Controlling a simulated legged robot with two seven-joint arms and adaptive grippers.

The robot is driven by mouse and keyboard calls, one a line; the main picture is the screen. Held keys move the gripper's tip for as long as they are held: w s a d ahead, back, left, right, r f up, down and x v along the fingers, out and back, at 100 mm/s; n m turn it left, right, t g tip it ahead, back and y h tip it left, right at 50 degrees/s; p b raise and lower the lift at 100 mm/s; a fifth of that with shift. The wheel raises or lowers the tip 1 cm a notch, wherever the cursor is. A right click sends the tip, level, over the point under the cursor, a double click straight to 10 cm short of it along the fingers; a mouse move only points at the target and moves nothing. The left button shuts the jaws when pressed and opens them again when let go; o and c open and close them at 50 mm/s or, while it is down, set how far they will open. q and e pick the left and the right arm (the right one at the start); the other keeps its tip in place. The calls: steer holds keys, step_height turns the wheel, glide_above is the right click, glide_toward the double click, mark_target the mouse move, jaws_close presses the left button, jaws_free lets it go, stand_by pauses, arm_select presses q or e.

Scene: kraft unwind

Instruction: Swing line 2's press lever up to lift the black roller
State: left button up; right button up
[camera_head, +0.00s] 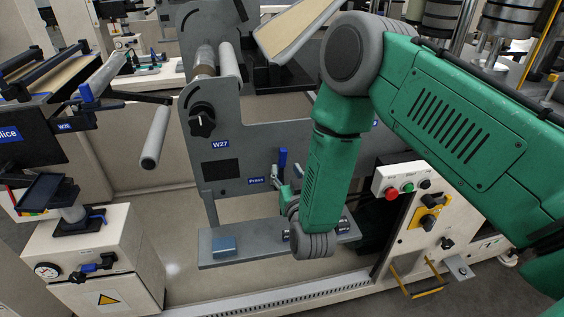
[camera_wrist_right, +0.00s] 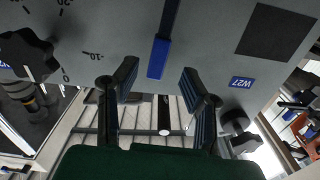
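The press lever (camera_head: 283,158) has a blue handle and stands roughly upright on the grey W27 panel (camera_head: 240,145), beside a blue "Press" label (camera_head: 256,181). In the right wrist view its blue handle (camera_wrist_right: 158,58) hangs from a dark shaft, in line with the gap between my fingers. My right gripper (camera_head: 281,180) is partly hidden behind my wrist in the head view. In the right wrist view it (camera_wrist_right: 158,82) is open, one finger to each side of the handle, with no clear contact. I cannot make out the black roller for certain. My left gripper is not in view.
A black knob (camera_head: 202,121) is on the panel's left. A grey roller (camera_head: 155,137) sticks out left of it. A control box (camera_head: 405,182) with red and green buttons stands right of my forearm.

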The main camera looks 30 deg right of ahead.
steer(key=v, duration=0.6)
steer(key=shift+s+a, duration=0.15)
steer(key=shift+a, duration=0.05)
steer(key=shift+f, duration=0.1)
steer(key=s+f+n+g+y, duration=0.35)
steer(key=s+f+g, duration=0.45)
steer(key=s+f, duration=0.4)
steer(key=s+d+f+g, duration=0.1)
steer(key=s+f+g, duration=0.2)
steer(key=s, duration=0.6)
steer(key=s+d+f+g, duration=0.1)
steer(key=s+f+g, duration=0.2)
steer(key=s+g, duration=0.3)
steer(key=s, duration=0.3)
steer(key=shift+d+n, duration=0.15)
steer(key=shift+n, duration=0.2)
